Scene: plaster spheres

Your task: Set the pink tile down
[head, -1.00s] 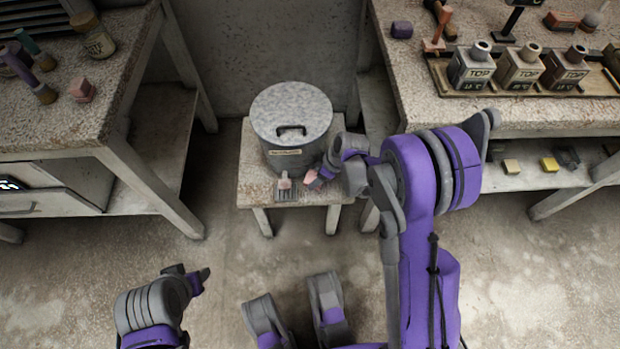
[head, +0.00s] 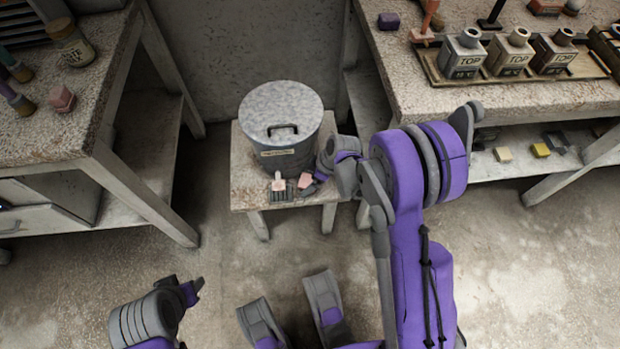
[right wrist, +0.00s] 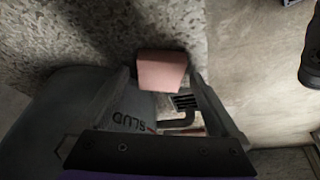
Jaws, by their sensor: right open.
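The pink tile (head: 305,181) is at the front right of the small stool (head: 242,192), beside the lidded metal bin (head: 283,125). In the right wrist view the pink tile (right wrist: 162,72) shows near the tips of my right gripper (right wrist: 160,85). The fingers stand apart with room around the tile, which seems to rest on the speckled stool top. In the head view my right gripper (head: 313,186) is small and partly hidden by its own wrist. My left gripper (head: 192,287) is low over the floor at the left, far from the tile; its jaw opening is unclear.
Benches stand left (head: 50,130) and right (head: 440,100), with bottles on the right one. The floor in front is open.

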